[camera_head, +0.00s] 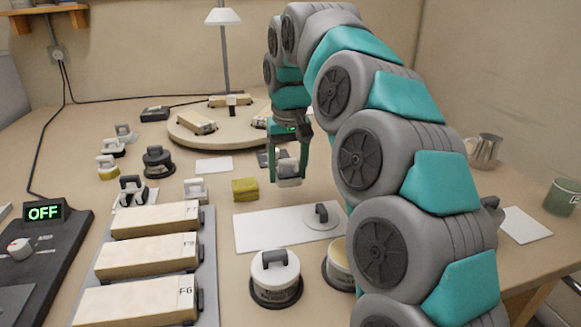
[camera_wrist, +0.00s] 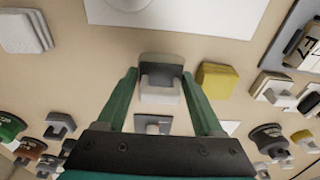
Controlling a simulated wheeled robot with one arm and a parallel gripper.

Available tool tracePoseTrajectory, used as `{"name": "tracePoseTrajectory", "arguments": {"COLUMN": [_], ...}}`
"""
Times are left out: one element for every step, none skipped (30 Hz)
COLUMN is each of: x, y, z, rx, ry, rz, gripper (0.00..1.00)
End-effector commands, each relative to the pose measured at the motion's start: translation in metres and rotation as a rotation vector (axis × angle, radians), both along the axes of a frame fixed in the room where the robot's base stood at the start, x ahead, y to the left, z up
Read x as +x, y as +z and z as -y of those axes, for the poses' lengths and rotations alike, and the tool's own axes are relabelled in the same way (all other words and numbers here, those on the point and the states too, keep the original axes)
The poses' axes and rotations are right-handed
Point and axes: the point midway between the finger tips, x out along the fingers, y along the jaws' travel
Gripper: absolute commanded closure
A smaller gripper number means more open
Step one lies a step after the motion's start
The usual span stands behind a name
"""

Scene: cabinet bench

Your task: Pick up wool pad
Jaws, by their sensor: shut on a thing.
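My gripper (camera_head: 287,163) is shut on a pale grey-white pad (camera_head: 289,174) with a handle, taken to be the wool pad. It looks raised above the table, but the exact height is hard to tell. In the wrist view, the green fingers of my gripper (camera_wrist: 160,76) stand on both sides of the pad (camera_wrist: 160,94), whose far part looks dark. A yellow sponge-like block (camera_head: 245,189) lies on the table to the left of the held pad; it also shows in the wrist view (camera_wrist: 216,80).
A white board (camera_head: 262,232) lies in front, with a round handled disc (camera_head: 321,219) on it. Handled tools stand nearby, including a white one (camera_head: 195,189) and a dark round one (camera_head: 159,161). A round turntable (camera_head: 213,140) with blocks stands behind. A rack of long blocks (camera_head: 209,237) is front left.

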Motion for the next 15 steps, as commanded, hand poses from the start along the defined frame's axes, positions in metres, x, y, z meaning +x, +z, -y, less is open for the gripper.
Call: {"name": "tracePoseTrajectory", "arguments": {"x": [-0.007, -0.010, -0.016, -0.020, -0.025, -0.033, -0.039, -0.046, -0.054, -0.060, -0.066, -0.074, -0.080, -0.085, -0.092], "y": [0.001, 0.001, 0.002, 0.002, 0.002, 0.003, 0.003, 0.004, 0.006, 0.006, 0.006, 0.006, 0.007, 0.008, 0.010], "z": [-0.001, -0.002, -0.003, -0.004, -0.005, -0.007, -0.009, -0.010, -0.012, -0.014, -0.016, -0.017, -0.019, -0.021, -0.022], "rx": [0.000, -0.001, -0.002, -0.001, -0.002, -0.001, -0.002, -0.002, -0.001, -0.001, -0.001, -0.003, -0.001, 0.000, 0.000], "ry": [0.002, 0.002, 0.002, 0.001, 0.001, 0.003, 0.003, 0.002, 0.002, 0.003, 0.002, 0.002, 0.002, 0.002, 0.001], "rz": [0.001, 0.001, 0.003, 0.003, 0.002, 0.000, -0.001, 0.002, 0.004, 0.004, 0.003, 0.003, 0.003, 0.004, 0.005], "gripper": [0.85, 0.85, 0.85, 0.85, 0.85, 0.85, 0.85, 0.85, 0.85, 0.85, 0.85, 0.85, 0.85, 0.85, 0.85]}}
